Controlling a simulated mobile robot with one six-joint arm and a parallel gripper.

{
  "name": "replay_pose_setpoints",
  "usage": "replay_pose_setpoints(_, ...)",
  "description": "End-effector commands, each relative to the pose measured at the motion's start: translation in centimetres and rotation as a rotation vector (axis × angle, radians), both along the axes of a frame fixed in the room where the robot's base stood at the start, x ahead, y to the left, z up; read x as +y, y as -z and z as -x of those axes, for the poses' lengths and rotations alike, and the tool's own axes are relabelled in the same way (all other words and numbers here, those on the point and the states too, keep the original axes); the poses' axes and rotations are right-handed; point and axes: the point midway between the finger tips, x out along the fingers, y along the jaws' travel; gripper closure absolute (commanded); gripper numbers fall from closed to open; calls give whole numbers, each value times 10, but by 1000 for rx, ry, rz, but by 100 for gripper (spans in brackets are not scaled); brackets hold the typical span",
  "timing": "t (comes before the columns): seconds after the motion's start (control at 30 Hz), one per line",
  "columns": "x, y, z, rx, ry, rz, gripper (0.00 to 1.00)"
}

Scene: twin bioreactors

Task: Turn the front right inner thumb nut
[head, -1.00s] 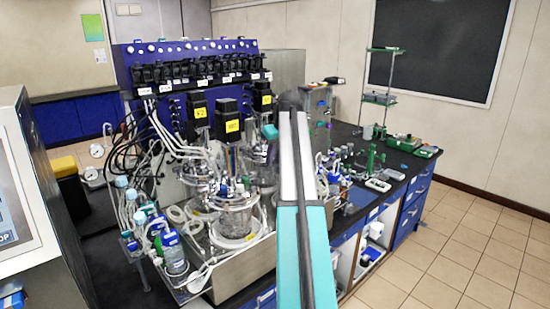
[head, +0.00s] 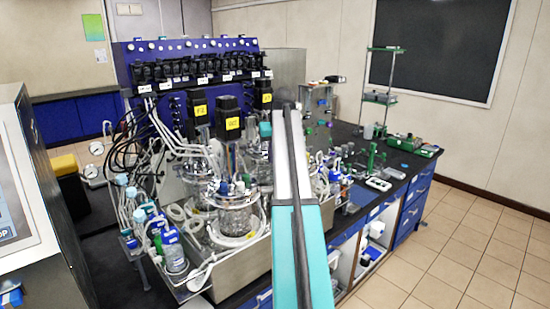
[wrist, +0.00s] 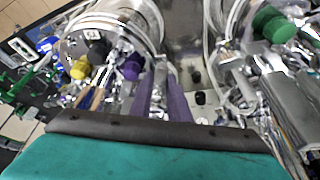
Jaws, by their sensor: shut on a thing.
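In the wrist view my gripper (wrist: 165,75) shows as two narrow purple-tinted fingers close together, reaching up beside the metal-and-glass top of a bioreactor vessel (wrist: 150,22). The fingers are shut on a small part at their tips, most likely the thumb nut, which they largely hide. A purple cap (wrist: 131,67) sits just left of the fingers, and a yellow cap (wrist: 80,69) farther left. In the head view the front bioreactor vessel (head: 236,222) stands left of my arm. My gripper is hidden there behind my teal and white arm.
A green cap (wrist: 275,26) and silver fittings crowd the right of the wrist view. In the head view, black motors with yellow labels (head: 232,122) rise above the vessels. Tubing and bottles (head: 172,258) stand at left. Green-topped lab items (head: 373,160) stand on the bench at right.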

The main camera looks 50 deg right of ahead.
Motion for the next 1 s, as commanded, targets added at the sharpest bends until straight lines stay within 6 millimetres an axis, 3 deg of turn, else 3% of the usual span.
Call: replay_pose_setpoints(1.0,0,0,-3,0,837,1,100)
